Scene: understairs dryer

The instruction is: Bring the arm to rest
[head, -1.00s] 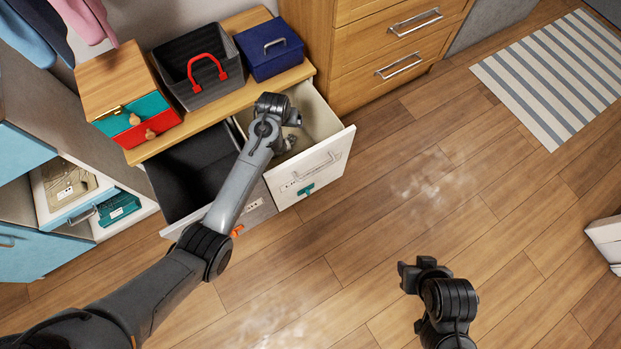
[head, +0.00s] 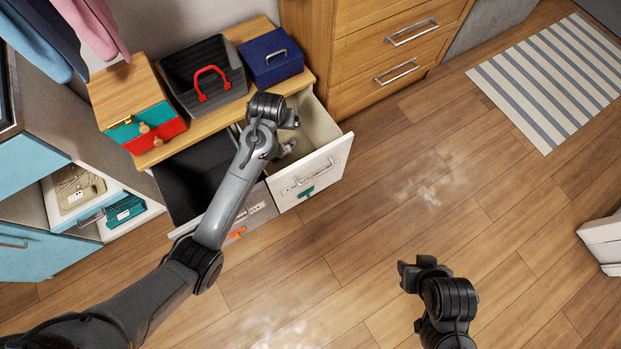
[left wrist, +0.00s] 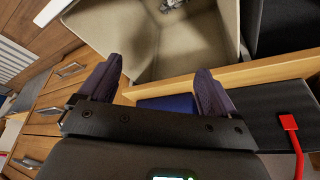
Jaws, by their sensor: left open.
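My left gripper (left wrist: 155,82) is open with nothing between its fingers in the left wrist view. In the head view my left arm reaches over two pulled-out drawers, and its wrist is above the pale right drawer (head: 318,127). That drawer also shows ahead of the fingers in the left wrist view (left wrist: 197,45), with a small grey item (left wrist: 172,4) inside. The fingertips are hard to make out in the head view. My right gripper (head: 408,278) is over bare floor at the lower right, apart from everything; its jaw opening is unclear.
The dark left drawer (head: 188,182) is open beneath my left arm. On the dresser top stand a red-and-teal drawer box (head: 152,128), a black basket (head: 196,72) with a red handle and a blue box (head: 270,66). A wooden cabinet (head: 375,40) stands behind. The floor (head: 420,210) is mostly clear.

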